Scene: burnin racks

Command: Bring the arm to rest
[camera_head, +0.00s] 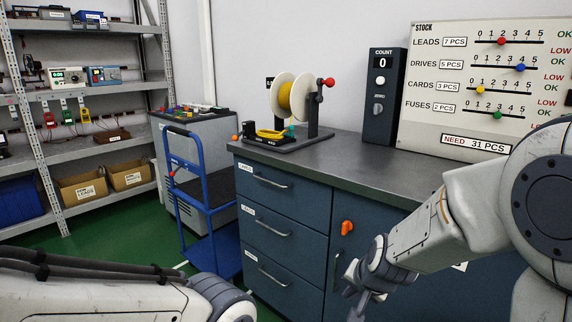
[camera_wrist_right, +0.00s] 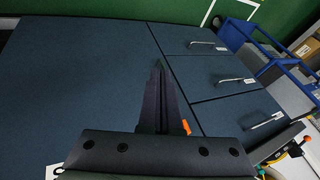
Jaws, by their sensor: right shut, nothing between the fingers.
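My right arm (camera_head: 455,210) comes in from the right of the head view and reaches down in front of the blue cabinet. My right gripper (camera_head: 356,300) is at the bottom of that view, partly cut off by the edge. In the right wrist view the gripper (camera_wrist_right: 159,75) has its dark fingers together with nothing between them, in front of the cabinet's blue door (camera_wrist_right: 80,70). My left arm (camera_head: 90,295) lies across the lower left of the head view; its gripper is out of the picture.
The cabinet (camera_head: 285,225) has three drawers, an orange knob (camera_head: 347,227) and a grey worktop (camera_head: 360,158) carrying a spool stand (camera_head: 300,105) and a counter box (camera_head: 384,95). A stock board (camera_head: 480,85) stands behind. A blue cart (camera_head: 205,195) and shelves (camera_head: 85,95) are left.

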